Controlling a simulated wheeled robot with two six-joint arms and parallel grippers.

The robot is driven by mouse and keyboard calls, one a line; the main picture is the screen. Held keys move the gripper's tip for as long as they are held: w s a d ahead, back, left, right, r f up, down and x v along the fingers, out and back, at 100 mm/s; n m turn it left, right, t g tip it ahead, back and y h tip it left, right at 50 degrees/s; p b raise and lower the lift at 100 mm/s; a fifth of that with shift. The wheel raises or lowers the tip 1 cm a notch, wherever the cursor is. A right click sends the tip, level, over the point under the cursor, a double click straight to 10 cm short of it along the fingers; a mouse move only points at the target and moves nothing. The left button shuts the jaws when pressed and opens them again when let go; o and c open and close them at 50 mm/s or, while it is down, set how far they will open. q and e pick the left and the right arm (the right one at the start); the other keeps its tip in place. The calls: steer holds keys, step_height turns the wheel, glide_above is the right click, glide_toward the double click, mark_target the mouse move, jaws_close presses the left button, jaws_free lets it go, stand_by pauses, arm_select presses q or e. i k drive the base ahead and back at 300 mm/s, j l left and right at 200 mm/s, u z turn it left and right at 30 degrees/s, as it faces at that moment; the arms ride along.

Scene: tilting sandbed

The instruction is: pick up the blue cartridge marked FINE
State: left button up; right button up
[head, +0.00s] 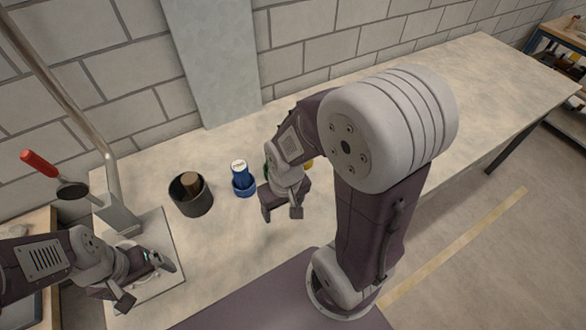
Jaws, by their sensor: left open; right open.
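The blue cartridge (241,184) stands upright on the table, with a pale round top that carries dark lettering too small to read. My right gripper (282,215) is open and empty, to the right of the blue cartridge and a little nearer to me, apart from it. My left gripper (149,283) is open and empty at the lower left, over the pale plate, well away from the cartridge. Something green and something yellow show in part behind my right wrist; most of them is hidden.
A dark round cup (190,197) with a brown cylinder in it stands just left of the cartridge. A metal post with a red-handled lever (38,163) rises from a pale plate (175,262) at the left. The table (480,80) is clear at the far right.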

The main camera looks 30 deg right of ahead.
mark_target(239, 167)
steer(key=z, duration=0.55)
steer(key=l+u, duration=0.2)
steer(key=u, duration=0.2)
steer(key=k+l+u, duration=0.15)
steer(key=u, duration=0.25)
steer(key=k+l+u, duration=0.15)
steer(key=u, duration=0.2)
steer(key=k+l+u, duration=0.1)
steer(key=u, duration=0.3)
